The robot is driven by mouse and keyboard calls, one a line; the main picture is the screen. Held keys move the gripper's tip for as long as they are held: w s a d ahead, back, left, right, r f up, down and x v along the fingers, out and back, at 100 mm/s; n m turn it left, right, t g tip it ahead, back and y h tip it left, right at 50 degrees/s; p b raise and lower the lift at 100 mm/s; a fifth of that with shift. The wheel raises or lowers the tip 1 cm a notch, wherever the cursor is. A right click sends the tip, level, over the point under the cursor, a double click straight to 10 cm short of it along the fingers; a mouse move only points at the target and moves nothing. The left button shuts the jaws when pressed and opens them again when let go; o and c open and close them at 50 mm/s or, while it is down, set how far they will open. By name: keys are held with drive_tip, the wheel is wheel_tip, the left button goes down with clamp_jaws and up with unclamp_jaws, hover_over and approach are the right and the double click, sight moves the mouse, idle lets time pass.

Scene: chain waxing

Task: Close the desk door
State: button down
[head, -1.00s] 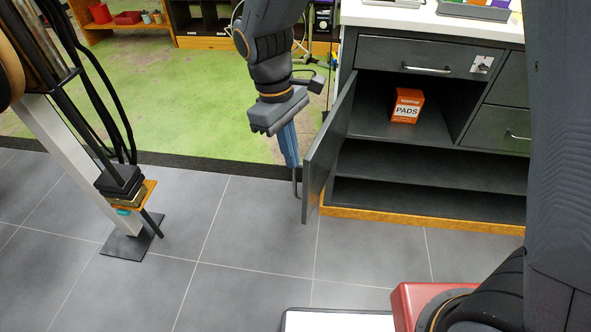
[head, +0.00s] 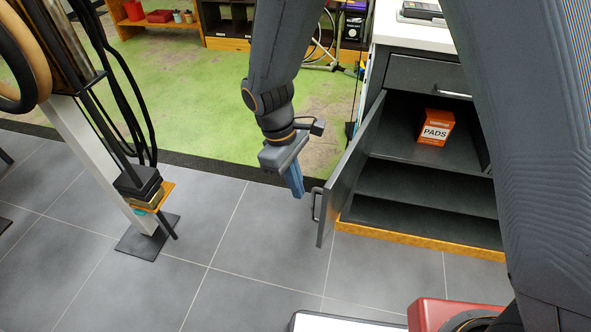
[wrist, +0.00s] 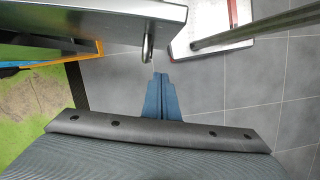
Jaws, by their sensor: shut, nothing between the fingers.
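The dark grey desk door (head: 348,178) stands swung open at the left side of the desk (head: 425,150). Its metal handle (head: 316,204) is on the outer face near the free edge. My gripper (head: 298,192) points down just left of the door, on the handle's side, with its blue fingers shut and empty. In the wrist view, the fingers (wrist: 163,98) are together, and the handle (wrist: 148,45) hangs from the door edge (wrist: 120,15) a short way ahead of them. A gap shows between the fingertips and the handle.
An orange box of pads (head: 435,127) sits on the upper shelf inside the desk. A drawer (head: 430,75) above is closed. A bike stand (head: 145,210) with a dark foot plate is at the left. Grey tiled floor lies clear between.

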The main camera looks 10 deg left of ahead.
sight(314, 201)
drive_tip(key=shift+s+d+f+p, duration=0.25)
drive_tip(key=shift+d+f+p, duration=0.15)
drive_tip(key=shift+d, duration=0.35)
drive_tip(key=shift+s+d+f+p, duration=0.3)
drive_tip(key=shift+d+f, duration=0.25)
drive_tip(key=shift+d, duration=0.25)
drive_tip(key=shift+s+d+f+p, duration=0.25)
drive_tip(key=shift+d+f+p, duration=0.15)
drive_tip(key=shift+d, duration=0.35)
